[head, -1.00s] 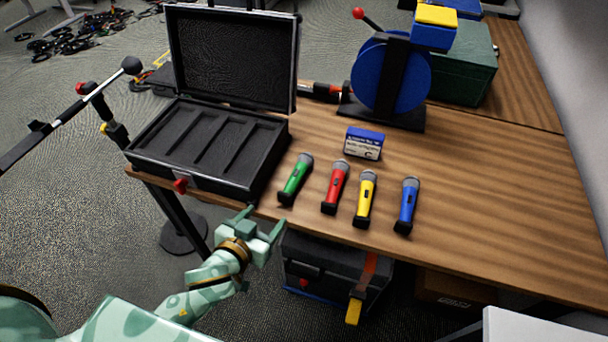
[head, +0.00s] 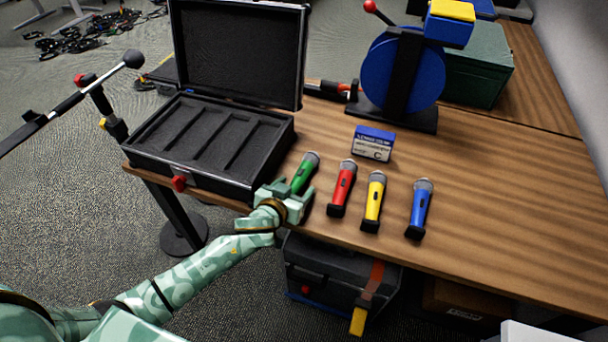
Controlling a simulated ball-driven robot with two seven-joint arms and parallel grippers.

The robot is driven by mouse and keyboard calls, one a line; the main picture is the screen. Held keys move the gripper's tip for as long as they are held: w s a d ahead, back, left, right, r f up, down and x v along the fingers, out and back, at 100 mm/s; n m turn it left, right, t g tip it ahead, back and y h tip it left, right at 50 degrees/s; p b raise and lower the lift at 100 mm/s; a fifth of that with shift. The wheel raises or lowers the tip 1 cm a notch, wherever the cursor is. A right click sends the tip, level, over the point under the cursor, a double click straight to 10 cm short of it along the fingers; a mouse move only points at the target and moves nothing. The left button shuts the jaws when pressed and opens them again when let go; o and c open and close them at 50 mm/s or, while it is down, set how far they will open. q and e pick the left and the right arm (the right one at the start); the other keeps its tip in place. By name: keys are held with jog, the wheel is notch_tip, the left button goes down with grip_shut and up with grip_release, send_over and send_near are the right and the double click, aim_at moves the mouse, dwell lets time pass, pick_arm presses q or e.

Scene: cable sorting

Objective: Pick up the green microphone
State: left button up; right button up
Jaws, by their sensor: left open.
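The green microphone (head: 304,174) lies on the wooden table, just right of the open case, with its grey head pointing away. My left gripper (head: 298,191) is open at the near end of the green microphone, and its fingers hide the microphone's lower end. I cannot tell whether the fingers touch it. My right gripper is not in view.
Red (head: 342,188), yellow (head: 373,202) and blue (head: 419,209) microphones lie in a row to the right. The open black case (head: 150,165) with empty slots stands left. A small blue-and-white box (head: 373,143) and a blue reel (head: 390,75) stand behind. The table's right side is clear.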

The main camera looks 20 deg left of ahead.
pick_arm(q)
jog(key=shift+w+f, duration=0.15)
jog(key=shift+w, duration=0.15)
jog(key=c, duration=1.2)
jog(key=shift+c, duration=0.2)
jog(key=shift+d, duration=0.1)
